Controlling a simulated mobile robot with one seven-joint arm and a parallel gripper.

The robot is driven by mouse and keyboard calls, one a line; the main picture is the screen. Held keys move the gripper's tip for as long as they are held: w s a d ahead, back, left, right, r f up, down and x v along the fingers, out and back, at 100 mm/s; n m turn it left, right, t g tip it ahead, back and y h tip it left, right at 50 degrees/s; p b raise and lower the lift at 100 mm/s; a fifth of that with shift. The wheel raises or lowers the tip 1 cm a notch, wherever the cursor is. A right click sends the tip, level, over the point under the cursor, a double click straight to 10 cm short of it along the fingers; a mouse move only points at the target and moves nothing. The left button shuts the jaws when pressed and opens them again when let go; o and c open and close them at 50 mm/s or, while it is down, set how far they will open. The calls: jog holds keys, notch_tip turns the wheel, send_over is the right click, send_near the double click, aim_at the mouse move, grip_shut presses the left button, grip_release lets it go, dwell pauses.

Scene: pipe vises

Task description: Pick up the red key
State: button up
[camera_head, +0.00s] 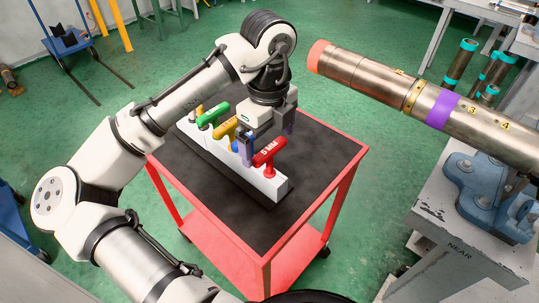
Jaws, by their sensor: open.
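The red key (269,153) is a T-shaped handle marked "5 MM". It stands upright in the right end of a white key holder (217,153). My gripper (267,142) points down over the holder, just behind and above the red key. Its jaws are open, with one finger in front of the blue key and the other behind to the right. The blue key (235,146) is largely hidden by the near finger. I cannot tell whether the gripper touches any key.
Yellow (224,129) and green (213,113) keys stand further left in the holder. The holder rests on the black top of a red cart (335,155). A large steel pipe (390,85) sits right of the gripper, held by a blue vise (490,190). The cart top's front right is clear.

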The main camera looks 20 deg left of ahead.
aim_at(270, 148)
jog(key=shift+d+f+p, duration=0.1)
jog(key=shift+f+p, duration=0.35)
jog(key=shift+f, duration=2.15)
jog(key=c, duration=0.8)
jog(key=shift+c, duration=0.2)
jog(key=shift+r, duration=0.1)
notch_tip(270, 148, up, 20)
